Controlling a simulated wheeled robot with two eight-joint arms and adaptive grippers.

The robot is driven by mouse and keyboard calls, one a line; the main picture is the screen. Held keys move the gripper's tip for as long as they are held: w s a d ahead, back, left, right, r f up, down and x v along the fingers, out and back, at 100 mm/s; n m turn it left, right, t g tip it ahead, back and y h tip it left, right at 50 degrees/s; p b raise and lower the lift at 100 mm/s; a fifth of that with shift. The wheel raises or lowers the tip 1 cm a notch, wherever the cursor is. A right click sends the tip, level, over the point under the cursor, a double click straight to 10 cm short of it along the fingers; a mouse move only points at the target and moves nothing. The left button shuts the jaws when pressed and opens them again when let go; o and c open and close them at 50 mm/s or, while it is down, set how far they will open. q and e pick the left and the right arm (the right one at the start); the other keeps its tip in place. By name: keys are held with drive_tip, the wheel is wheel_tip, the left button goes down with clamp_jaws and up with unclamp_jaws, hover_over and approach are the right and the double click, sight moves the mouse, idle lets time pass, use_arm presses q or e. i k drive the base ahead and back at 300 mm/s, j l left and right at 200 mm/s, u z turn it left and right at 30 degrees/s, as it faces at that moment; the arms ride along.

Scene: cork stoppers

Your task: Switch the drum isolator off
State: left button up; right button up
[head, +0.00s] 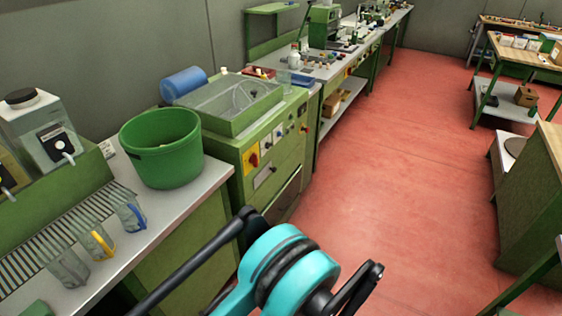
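The drum isolator (252,159) is a red rotary knob on a yellow plate. It sits on the left part of the front face of a green machine (271,143), left of the middle of the head view. The exact angle of the knob is too small to tell. A teal and black part of my own arm rises from the bottom edge, in front of and below the machine, apart from the isolator. I cannot make out any gripper fingertips, and nothing is seen touching the knob.
Other small switches sit right of the isolator. A clear-lidded trough (229,100) tops the machine. A green bucket (162,147) and clear jugs (101,242) stand on the left bench. The red floor (400,170) is open to the right; a wooden-topped green cabinet (535,205) stands at the far right.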

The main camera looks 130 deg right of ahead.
sight(254, 159)
drive_tip(key=z, duration=4.25)
